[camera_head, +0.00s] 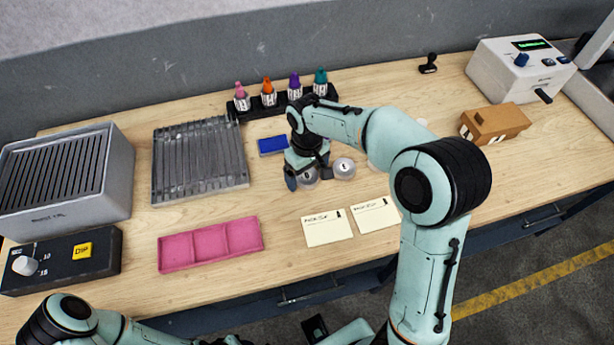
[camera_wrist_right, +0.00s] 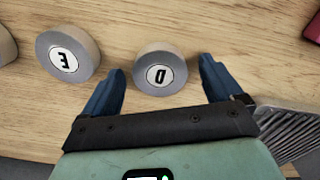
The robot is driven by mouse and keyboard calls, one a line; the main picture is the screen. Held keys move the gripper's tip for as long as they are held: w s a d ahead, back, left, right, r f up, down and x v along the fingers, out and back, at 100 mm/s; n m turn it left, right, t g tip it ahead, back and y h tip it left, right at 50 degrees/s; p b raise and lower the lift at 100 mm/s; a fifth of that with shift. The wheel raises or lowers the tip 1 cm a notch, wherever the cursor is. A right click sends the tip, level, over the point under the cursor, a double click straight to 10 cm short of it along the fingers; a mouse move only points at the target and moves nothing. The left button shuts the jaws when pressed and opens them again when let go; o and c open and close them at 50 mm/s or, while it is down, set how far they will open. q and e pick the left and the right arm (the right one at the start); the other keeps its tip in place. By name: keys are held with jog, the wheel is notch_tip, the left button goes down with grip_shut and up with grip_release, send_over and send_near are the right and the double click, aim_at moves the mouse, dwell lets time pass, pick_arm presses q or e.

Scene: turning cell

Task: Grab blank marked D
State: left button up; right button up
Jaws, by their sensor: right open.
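The blank marked D (camera_wrist_right: 159,73) is a short grey metal cylinder with a white label on its top face. In the right wrist view it lies between the tips of my right gripper (camera_wrist_right: 162,68), whose blue fingers are spread with a gap on each side. In the head view the right gripper (camera_head: 307,182) points down over blank D (camera_head: 309,178), which is partly hidden by it. A similar blank marked E (camera_wrist_right: 68,52) stands next to it, outside the left finger; it also shows in the head view (camera_head: 344,169). Only links of my left arm show at the bottom left.
A blue pad (camera_head: 272,145), a slotted metal rack (camera_head: 199,160) and a pink tray (camera_head: 210,244) lie left of the gripper. Two paper cards (camera_head: 328,228) lie in front. A brown block (camera_head: 494,123) is at right.

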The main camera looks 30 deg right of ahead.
jog(key=c, duration=1.2)
jog(key=shift+c, duration=0.2)
jog(key=shift+r, duration=0.15)
